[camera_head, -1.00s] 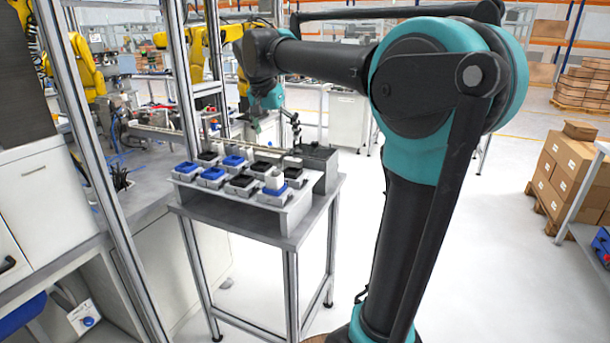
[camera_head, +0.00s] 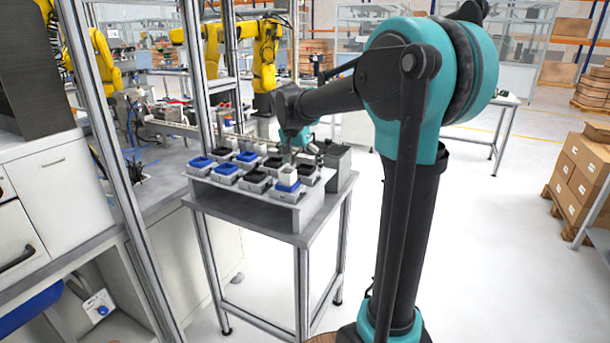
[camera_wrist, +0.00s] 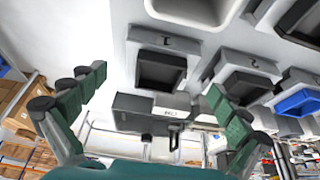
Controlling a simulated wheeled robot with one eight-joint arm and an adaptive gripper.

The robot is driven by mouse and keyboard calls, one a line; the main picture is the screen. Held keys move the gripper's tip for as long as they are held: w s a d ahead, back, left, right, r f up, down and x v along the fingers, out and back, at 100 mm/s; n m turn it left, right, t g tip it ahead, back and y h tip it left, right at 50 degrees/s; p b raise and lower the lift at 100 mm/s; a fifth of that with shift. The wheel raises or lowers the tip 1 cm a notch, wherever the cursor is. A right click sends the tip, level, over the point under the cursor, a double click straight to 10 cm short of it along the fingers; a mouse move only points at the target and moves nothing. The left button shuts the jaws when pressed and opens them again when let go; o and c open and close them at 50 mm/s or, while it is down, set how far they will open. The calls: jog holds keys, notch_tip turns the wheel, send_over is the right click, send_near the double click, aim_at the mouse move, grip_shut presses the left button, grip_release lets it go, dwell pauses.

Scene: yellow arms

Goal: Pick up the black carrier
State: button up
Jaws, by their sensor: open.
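Several black carriers sit in grey holders on the stand; one black carrier (camera_head: 256,176) shows in the front row and another (camera_head: 306,170) at the right end. In the wrist view, a black carrier (camera_wrist: 161,69) in a grey holder lies between and beyond my open fingers, and a second one (camera_wrist: 249,85) lies to its right. My gripper (camera_wrist: 158,82) has its two green fingers spread and nothing between them. In the head view, my gripper (camera_head: 303,143) hangs over the right part of the stand, its fingers partly hidden.
Blue carriers (camera_head: 226,169) alternate with the black ones. A dark grey box (camera_head: 338,164) stands at the table's right end. A metal frame post (camera_head: 105,140) rises to the left.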

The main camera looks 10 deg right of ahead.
jog(key=shift+x, duration=1.3)
jog(key=shift+c, duration=0.5)
jog(key=c, duration=1.4)
